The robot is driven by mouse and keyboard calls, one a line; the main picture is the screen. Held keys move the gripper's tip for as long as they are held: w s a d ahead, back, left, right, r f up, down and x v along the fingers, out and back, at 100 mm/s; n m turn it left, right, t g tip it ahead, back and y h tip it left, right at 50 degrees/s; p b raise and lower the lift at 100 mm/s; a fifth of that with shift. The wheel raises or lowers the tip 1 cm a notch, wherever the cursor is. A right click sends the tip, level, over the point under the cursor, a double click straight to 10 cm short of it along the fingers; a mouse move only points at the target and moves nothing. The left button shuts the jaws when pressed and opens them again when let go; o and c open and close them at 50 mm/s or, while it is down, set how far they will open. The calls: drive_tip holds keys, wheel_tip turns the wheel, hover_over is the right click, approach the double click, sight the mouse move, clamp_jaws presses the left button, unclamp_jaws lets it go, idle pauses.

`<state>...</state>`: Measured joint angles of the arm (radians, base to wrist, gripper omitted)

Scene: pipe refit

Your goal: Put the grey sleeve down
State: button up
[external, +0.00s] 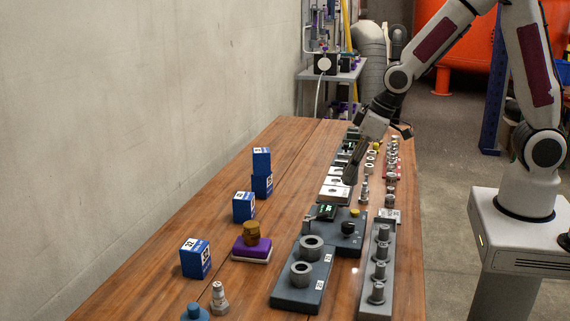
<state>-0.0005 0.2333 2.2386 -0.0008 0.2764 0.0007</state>
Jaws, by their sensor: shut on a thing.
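My gripper (350,178) reaches down over the middle of the long wooden table, beside the white-topped blocks. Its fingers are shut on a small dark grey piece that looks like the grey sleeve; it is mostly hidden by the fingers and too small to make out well. I cannot tell whether it touches what is below it. Two other thick grey rings, a far ring (311,244) and a near ring (301,271), sit on a dark blue-grey plate (291,291) closer to the camera.
A grey rail (377,306) with several upright grey cylinders runs along the right edge. Blue boxes (195,259) and a purple block (251,248) with a brown cylinder stand left. The table's left strip (150,275) is mostly clear.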

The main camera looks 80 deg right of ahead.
drive_tip(key=shift+s+f, duration=1.15)
drive_tip(key=shift+f, duration=0.3)
drive_tip(key=shift+s+f, duration=1.15)
drive_tip(key=shift+f, duration=0.25)
drive_tip(key=shift+f, duration=0.1)
drive_tip(key=shift+a+f, duration=0.1)
drive_tip(key=shift+f, duration=0.15)
drive_tip(key=w, duration=0.4)
drive_tip(key=w+a, duration=0.1)
drive_tip(key=w, duration=0.3)
drive_tip(key=w+r, duration=0.1)
drive_tip(key=w, duration=0.3)
drive_tip(key=shift+w+a, duration=0.1)
drive_tip(key=shift+a, duration=0.05)
drive_tip(key=w+r, duration=0.3)
drive_tip(key=w, duration=0.3)
drive_tip(key=shift+w+a+r, duration=0.25)
drive_tip(key=shift+r, duration=0.1)
